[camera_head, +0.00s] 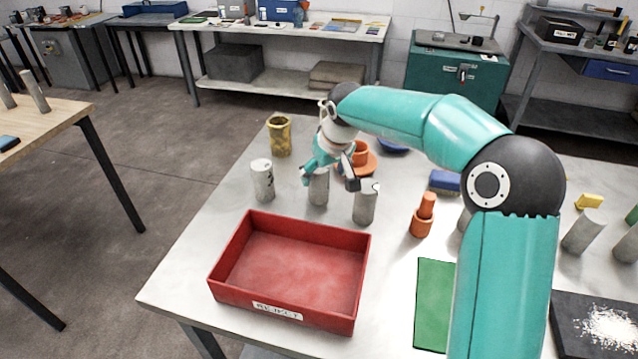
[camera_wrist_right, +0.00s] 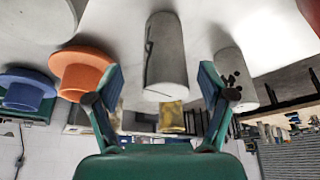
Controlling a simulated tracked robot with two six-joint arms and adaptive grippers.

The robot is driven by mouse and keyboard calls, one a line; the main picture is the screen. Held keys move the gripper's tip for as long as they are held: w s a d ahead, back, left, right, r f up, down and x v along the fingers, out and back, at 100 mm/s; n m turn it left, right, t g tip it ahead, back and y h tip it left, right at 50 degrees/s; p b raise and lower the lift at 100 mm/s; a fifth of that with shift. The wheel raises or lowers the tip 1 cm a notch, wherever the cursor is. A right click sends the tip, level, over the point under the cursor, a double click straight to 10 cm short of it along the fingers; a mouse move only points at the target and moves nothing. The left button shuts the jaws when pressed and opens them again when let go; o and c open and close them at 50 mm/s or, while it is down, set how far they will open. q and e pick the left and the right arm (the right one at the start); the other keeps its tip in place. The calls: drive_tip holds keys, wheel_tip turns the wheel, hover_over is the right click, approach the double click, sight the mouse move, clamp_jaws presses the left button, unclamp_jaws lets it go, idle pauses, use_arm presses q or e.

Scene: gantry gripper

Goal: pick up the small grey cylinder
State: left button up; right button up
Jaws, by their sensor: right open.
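Several grey cylinders stand on the pale table. The middle one (camera_head: 318,190) of three behind the red tray is between the fingers of my right gripper (camera_head: 330,178). In the wrist view, which looks upside down, this cylinder (camera_wrist_right: 165,50) has a dark crack-like line and stands between the open fingertips (camera_wrist_right: 162,80), with gaps on both sides. A cylinder with dark spots (camera_head: 263,182) stands to the left; it also shows in the wrist view (camera_wrist_right: 238,80). A third, with a chipped-looking top (camera_head: 365,205), stands to the right. My left gripper is not in view.
The red REJECT tray (camera_head: 226,258) is in front of the cylinders.

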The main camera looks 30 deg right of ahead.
sight(318, 184)
drive_tip(key=shift+a+p+x, duration=0.1)
drive_tip(key=shift+p+x, duration=0.1)
drive_tip(key=shift+x, duration=1.15)
drive_tip(key=shift+a+p+x, duration=0.15)
drive_tip(key=shift+p+x, duration=0.05)
drive_tip(key=shift+x, duration=1.15)
drive_tip(key=shift+c, duration=0.3)
drive_tip(key=shift+r, duration=0.1)
clamp_jaws()
